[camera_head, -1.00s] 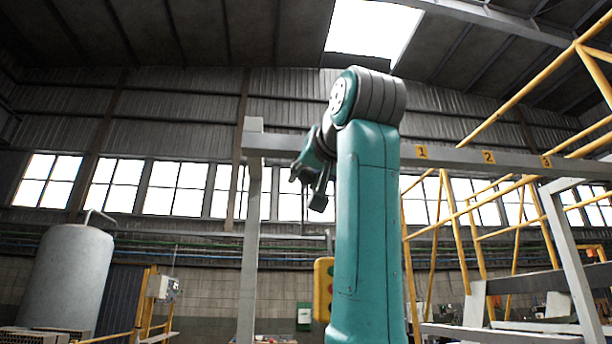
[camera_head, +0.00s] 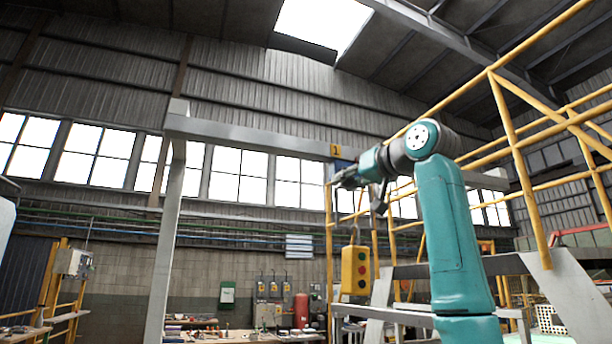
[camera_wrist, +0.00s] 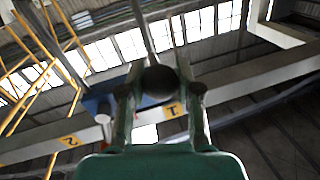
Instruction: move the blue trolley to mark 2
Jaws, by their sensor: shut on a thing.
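The blue trolley (camera_head: 343,167) shows as a small blue patch under the grey overhead beam (camera_head: 250,137), close to the yellow mark 1 (camera_head: 335,150); my arm partly hides it. In the wrist view the trolley (camera_wrist: 98,104) is at the beam, between mark 1 (camera_wrist: 173,110) and mark 2 (camera_wrist: 69,141). My gripper (camera_wrist: 160,85) is shut on a dark ball (camera_wrist: 158,80) with a grey rod (camera_wrist: 146,32) running from it. In the head view my gripper (camera_head: 350,182) is just below the beam near mark 1. Mark 2 is hidden there.
A yellow pendant box (camera_head: 356,270) with buttons hangs below my gripper. Yellow railings (camera_head: 512,150) and a grey frame stand on the right. A grey post (camera_head: 172,230) holds the beam's left end. A workbench (camera_head: 240,336) is at the back.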

